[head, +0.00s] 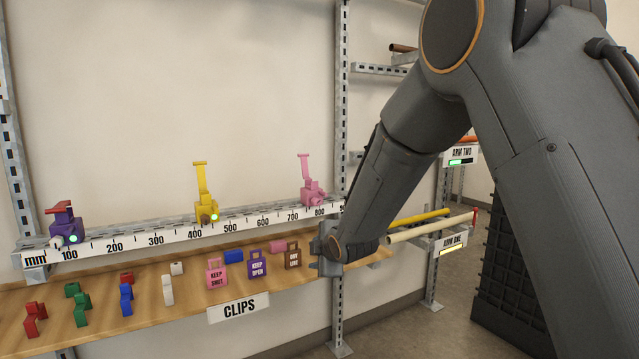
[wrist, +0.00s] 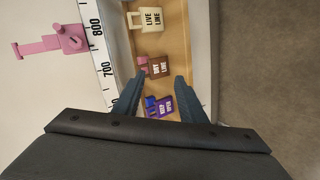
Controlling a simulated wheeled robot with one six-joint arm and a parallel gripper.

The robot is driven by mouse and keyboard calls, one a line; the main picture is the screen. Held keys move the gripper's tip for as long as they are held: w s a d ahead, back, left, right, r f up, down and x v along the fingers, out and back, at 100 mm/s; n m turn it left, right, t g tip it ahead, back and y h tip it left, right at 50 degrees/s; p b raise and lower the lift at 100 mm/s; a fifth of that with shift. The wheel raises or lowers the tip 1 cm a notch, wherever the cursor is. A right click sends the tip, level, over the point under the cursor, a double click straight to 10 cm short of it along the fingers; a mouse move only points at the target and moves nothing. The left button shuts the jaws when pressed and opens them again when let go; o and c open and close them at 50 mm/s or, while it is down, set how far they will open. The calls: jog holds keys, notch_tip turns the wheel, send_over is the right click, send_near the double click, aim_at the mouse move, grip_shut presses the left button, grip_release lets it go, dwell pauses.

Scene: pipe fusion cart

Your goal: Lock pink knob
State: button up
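The pink knob (head: 312,194) sits on the ruler rail just left of the 800 mark, with its long handle standing up. In the wrist view the pink knob (wrist: 68,39) is at upper left, outside the fingers. My gripper (wrist: 160,79) is open and empty, above the shelf. The pink KEEP SHUT tag (head: 216,274) stands on the shelf. The purple KEEP OPEN tag (head: 257,265) and brown DRY LINE tag (head: 293,256) stand to its right. In the wrist view the purple tag (wrist: 158,107) appears between the fingers and the brown tag (wrist: 157,66) just beyond their tips.
A yellow knob (head: 206,210) and a purple knob with a red handle (head: 66,234) share the rail (head: 180,235). Several coloured clips (head: 126,299) stand on the wooden shelf (head: 190,321). A cream LIVE LINE tag (wrist: 146,20) is farther along. Pipes (head: 430,226) stick out at right.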

aim_at(318, 203)
jog(key=w+d+r+n+t+y+p, duration=0.45)
jog(key=w+r+n+p, duration=0.5)
jog(key=n+p, duration=0.35)
jog(key=shift+m+y, duration=0.25)
jog(key=shift+m, duration=0.35)
jog(key=shift+p+x, duration=1.1)
jog(key=shift+x, duration=3)
jog(key=shift+a+f, duration=0.15)
jog(key=shift+f, duration=0.05)
grip_shut()
